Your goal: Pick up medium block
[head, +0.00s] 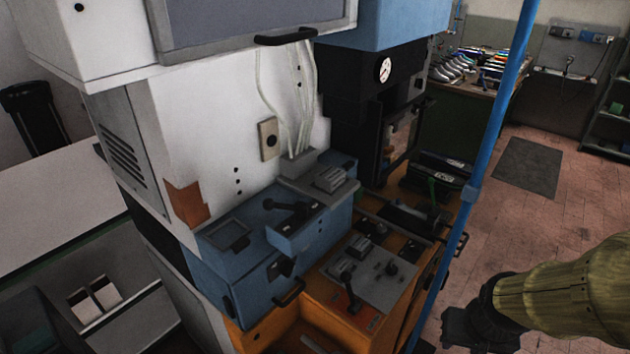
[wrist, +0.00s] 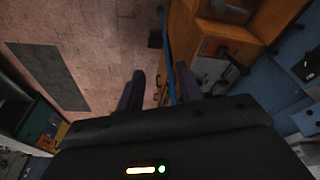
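Several grey blocks sit on the machine in the head view. One ridged grey block (head: 330,180) is on top of the blue housing. Two smaller grey blocks, one farther back (head: 361,246) and one nearer (head: 342,269), are on the grey panel of the orange section. I cannot tell which is the medium block. My gripper (head: 458,328) is at the lower right of the head view, over the floor to the right of the machine and apart from all blocks. No block is clearly visible there.
A blue vertical pole (head: 485,150) stands between my arm and the machine; it also shows in the wrist view (wrist: 184,85). Levers (head: 350,295) and handles stick out from the machine. The tiled floor (head: 515,225) at right is open, with a dark mat (head: 528,166).

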